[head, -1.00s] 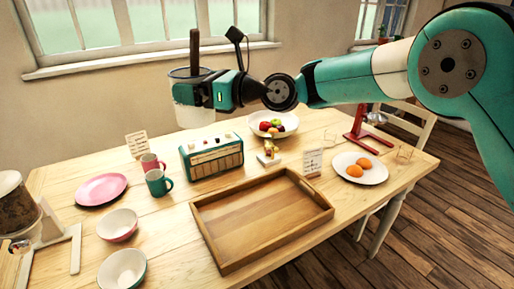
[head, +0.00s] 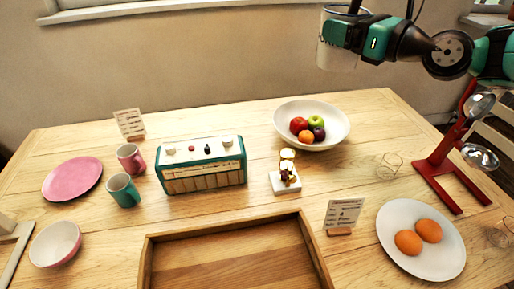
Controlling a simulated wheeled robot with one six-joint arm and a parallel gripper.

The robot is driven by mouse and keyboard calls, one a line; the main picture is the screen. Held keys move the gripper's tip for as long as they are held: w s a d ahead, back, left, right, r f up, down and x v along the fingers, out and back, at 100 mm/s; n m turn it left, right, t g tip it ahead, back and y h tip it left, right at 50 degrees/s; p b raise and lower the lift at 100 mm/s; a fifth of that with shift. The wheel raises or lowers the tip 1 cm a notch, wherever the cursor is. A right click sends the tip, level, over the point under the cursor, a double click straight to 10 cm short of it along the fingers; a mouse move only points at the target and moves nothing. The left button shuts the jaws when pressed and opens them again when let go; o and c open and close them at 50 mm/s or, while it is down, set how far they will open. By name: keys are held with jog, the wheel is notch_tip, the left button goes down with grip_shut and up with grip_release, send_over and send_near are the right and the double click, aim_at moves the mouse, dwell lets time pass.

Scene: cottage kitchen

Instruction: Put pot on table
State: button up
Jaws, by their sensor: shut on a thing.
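The pot (head: 338,55) is a white, upright cylinder with dark lettering, at the top right of the head view. My gripper (head: 338,34) is shut on it from the right side. The pot is held in the air, above the back of the table and clear of its surface.
A wooden tray (head: 152,262) lies in front. A teal radio (head: 203,167), fruit bowl (head: 283,122), small figurine (head: 286,182), egg plate (head: 398,215) and red scale-like stand (head: 434,172) crowd the table. Mugs (head: 123,191) and a pink plate (head: 72,180) are left. Bare wood shows behind the radio.

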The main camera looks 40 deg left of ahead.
jog(key=d+f+b, duration=0.1)
jog(key=f+b, duration=0.5)
jog(key=f, duration=0.5)
jog(key=w+d+f+m+t+b, duration=0.1)
jog(key=d+f+b, duration=0.1)
jog(key=f+b, duration=0.4)
jog(key=d+f+t+b, duration=0.1)
jog(key=f+b, duration=0.5)
jog(key=f, duration=1.1)
jog(key=shift+w+d+m, duration=0.3)
jog(key=shift+d, duration=0.3)
jog(key=shift+f, duration=0.1)
jog(key=o, duration=0.9)
jog(key=shift+f, duration=0.1)
jog(key=shift+c, duration=0.2)
